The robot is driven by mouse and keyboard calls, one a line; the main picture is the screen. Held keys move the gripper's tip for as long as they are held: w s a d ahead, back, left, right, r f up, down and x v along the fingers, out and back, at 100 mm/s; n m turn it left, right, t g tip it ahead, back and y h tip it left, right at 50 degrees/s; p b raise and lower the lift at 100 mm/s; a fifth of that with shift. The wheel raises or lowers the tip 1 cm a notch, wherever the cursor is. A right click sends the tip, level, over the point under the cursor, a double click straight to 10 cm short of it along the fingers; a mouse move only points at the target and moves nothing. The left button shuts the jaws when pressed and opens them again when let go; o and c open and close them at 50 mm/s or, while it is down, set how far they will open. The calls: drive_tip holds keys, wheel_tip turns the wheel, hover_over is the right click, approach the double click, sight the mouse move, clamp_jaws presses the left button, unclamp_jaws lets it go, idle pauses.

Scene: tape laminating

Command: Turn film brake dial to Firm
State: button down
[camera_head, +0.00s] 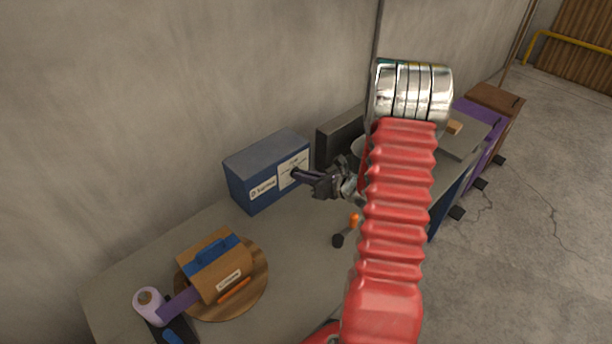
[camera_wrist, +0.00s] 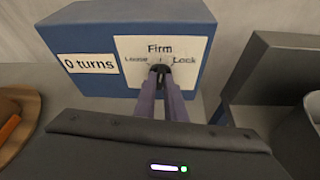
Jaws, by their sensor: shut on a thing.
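The film brake dial (camera_wrist: 159,69) is a small dark knob on the front of a blue box (camera_wrist: 110,30). A white plate (camera_wrist: 184,52) behind it reads "Loose" at left, "Firm" at top and "Lock" at right. My gripper (camera_wrist: 160,78) is shut on the dial, its two long fingers reaching straight to it. The fingers hide part of the dial, and I cannot tell clearly where it points. A label (camera_wrist: 90,64) reads "0 turns". In the head view, my gripper (camera_head: 297,175) meets the front of the blue box (camera_head: 267,146).
A round wooden board (camera_head: 262,291) with a cardboard box (camera_head: 213,262) sits at the left, beside a tape roll (camera_head: 149,301). An orange-and-black tool (camera_head: 346,229) lies in front of my gripper. A dark box (camera_head: 340,138) stands right of the blue box. Bare bench (camera_head: 285,240) lies between.

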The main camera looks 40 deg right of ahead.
drive_tip(key=shift+f+n+h, duration=0.1)
drive_tip(key=shift+n+h, duration=0.3)
drive_tip(key=shift+n, duration=0.1)
drive_tip(key=shift+a, duration=0.1)
drive_tip(key=c, duration=1.8)
unclamp_jaws()
drive_tip(key=shift+c, duration=0.2)
drive_tip(key=shift+w, duration=0.1)
drive_tip(key=v, duration=1.4)
